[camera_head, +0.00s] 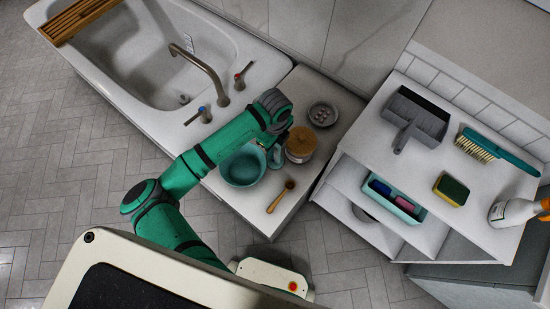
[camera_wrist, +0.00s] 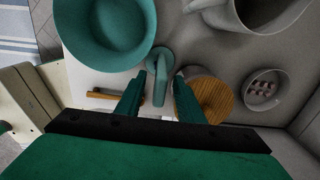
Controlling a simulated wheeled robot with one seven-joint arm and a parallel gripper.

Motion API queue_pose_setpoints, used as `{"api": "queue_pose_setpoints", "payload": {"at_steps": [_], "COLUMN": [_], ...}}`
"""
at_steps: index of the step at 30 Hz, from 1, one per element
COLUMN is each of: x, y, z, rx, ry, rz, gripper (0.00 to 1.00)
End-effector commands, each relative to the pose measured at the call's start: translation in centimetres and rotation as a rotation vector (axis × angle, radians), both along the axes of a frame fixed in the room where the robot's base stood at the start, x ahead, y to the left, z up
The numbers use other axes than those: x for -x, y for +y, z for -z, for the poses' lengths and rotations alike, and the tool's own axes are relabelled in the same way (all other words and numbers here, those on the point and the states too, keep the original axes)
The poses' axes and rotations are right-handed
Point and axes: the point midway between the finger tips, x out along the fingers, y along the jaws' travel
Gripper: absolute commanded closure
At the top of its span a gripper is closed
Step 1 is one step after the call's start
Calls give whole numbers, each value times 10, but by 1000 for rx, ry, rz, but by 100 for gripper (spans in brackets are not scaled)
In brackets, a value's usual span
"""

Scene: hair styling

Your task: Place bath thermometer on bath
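A small teal object with a rounded head, which looks like the bath thermometer (camera_wrist: 160,62), stands out between my fingers in the wrist view. In the head view it is a teal shape (camera_head: 275,157) beside the bowl, partly hidden by my arm. My gripper (camera_wrist: 160,78) is open, pointing down, with one finger on each side of it and visible gaps. I cannot tell its height above the counter. The white bath (camera_head: 245,57) is at the upper left, with its rim next to the counter.
A teal bowl (camera_head: 243,166), a wooden-lidded jar (camera_head: 300,144), a wooden-handled brush (camera_head: 281,196) and a round dish (camera_head: 322,114) crowd the counter. The tap (camera_head: 203,66) rises at the bath's near end; a wooden rack (camera_head: 75,20) spans its far end. A shelf unit (camera_head: 385,125) stands right.

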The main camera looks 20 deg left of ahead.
Motion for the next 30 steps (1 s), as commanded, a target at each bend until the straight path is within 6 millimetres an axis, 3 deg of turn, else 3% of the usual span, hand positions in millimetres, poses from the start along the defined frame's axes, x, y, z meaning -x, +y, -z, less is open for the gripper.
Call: {"api": "queue_pose_setpoints", "payload": {"at_steps": [4,11,15,16,30], "x": [1,1,0,1,0], "y": [0,0,0,0,0], "z": [18,21,20,20,15], "rx": [2,0,0,0,0], "ry": [2,1,1,1,-1], "rz": [-1,-1,-1,-1,-1], "gripper": [66,66,97,100,100]}}
